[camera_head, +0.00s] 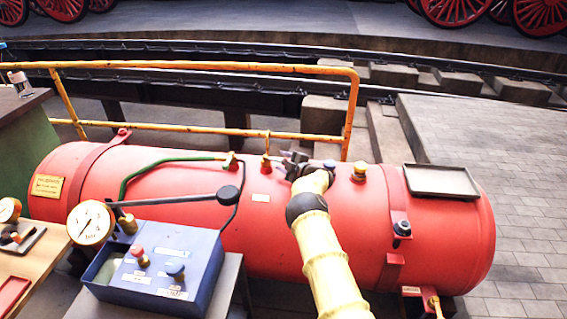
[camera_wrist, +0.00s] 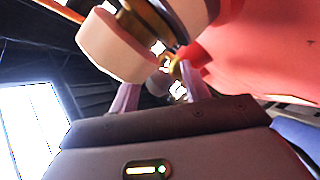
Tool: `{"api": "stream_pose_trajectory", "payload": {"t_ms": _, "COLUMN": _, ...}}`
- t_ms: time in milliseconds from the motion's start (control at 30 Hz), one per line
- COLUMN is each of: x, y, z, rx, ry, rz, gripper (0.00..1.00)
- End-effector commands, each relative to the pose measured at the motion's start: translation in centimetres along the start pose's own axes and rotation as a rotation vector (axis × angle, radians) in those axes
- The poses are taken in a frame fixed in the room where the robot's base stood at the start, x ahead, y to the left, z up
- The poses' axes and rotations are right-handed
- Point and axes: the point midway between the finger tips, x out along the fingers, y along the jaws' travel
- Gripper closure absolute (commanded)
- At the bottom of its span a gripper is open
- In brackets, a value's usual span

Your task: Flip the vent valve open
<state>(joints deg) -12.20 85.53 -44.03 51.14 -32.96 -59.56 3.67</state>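A red tank (camera_head: 300,220) lies across the head view with several fittings along its top. A brass fitting with a thin upright stem (camera_head: 266,162) stands above a small white label; it may be the vent valve, but its label is unreadable. My gripper (camera_head: 289,160) is at the tank's top, just right of this fitting. In the wrist view, its two purple-grey fingers (camera_wrist: 160,88) stand apart, with a brass part (camera_wrist: 174,66) beyond and between them. I cannot tell whether they touch it. The wrist view is tilted and partly overexposed.
A green pipe (camera_head: 165,163) runs along the left. A yellow rail (camera_head: 200,67) stands behind. A blue control box (camera_head: 165,265) with a gauge (camera_head: 91,223) is in front.

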Motion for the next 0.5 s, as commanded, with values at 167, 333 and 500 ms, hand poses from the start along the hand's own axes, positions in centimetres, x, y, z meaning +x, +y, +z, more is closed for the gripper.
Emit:
{"api": "stream_pose_trajectory", "payload": {"t_ms": 167, "x": 0.0, "y": 0.0, "z": 0.1, "rx": 0.000, "ry": -0.002, "rz": 0.001, "gripper": 0.53}}
{"api": "stream_pose_trajectory", "payload": {"t_ms": 333, "x": -0.3, "y": 0.1, "z": 0.1, "rx": 0.000, "ry": -0.003, "rz": 0.001, "gripper": 0.53}}
{"api": "stream_pose_trajectory", "payload": {"t_ms": 500, "x": -1.3, "y": 0.1, "z": 0.1, "rx": 0.002, "ry": -0.004, "rz": 0.000, "gripper": 0.53}}
